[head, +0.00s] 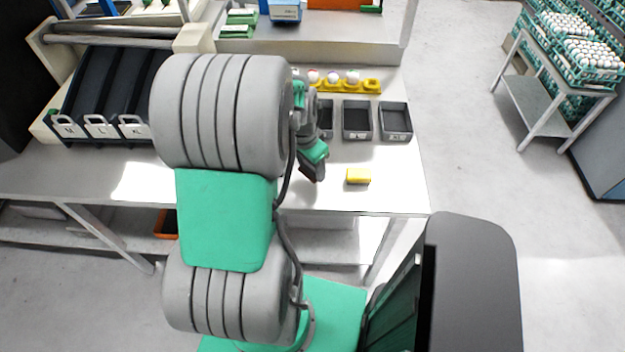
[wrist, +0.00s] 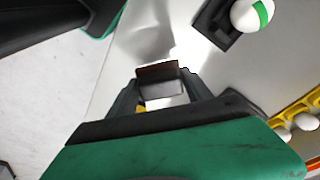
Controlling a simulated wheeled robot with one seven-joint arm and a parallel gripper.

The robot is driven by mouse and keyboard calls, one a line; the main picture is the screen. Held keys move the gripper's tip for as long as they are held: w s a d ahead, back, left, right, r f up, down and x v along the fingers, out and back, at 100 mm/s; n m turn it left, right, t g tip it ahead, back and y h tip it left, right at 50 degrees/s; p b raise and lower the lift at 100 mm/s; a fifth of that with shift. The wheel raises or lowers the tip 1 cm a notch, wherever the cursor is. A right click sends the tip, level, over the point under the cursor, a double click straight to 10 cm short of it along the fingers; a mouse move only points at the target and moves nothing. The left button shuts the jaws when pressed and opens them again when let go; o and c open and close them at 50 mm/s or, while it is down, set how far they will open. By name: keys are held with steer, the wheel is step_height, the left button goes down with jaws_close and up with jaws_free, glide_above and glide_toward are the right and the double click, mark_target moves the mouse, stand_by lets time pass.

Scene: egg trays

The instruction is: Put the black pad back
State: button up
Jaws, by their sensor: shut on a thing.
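My gripper (head: 314,160) is over the right part of the white workbench, in front of the dark trays. It is shut on the black pad (head: 310,172), a small dark block with a reddish-brown side. In the wrist view the pad (wrist: 161,84) sits between the two fingertips (wrist: 160,92), its brown edge facing away and its grey-black face towards the camera. The pad appears held above the bench top; the exact gap cannot be told.
A green-banded egg (wrist: 252,14) is on a black piece (wrist: 214,32). Black lettered racks (head: 98,128) stand left.

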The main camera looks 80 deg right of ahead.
mark_target(313, 173)
steer(key=shift+d+f, duration=0.35)
steer(key=shift+f, duration=0.15)
steer(key=shift+s+d+f+b, duration=0.1)
steer(key=shift+d+f+b, duration=0.05)
steer(key=shift+f+b, duration=0.75)
steer(key=shift+d+f+b, duration=0.1)
steer(key=shift+f+b, duration=0.55)
steer(key=shift+f, duration=0.3)
steer(key=o, duration=1.3)
steer(key=shift+r, duration=0.1)
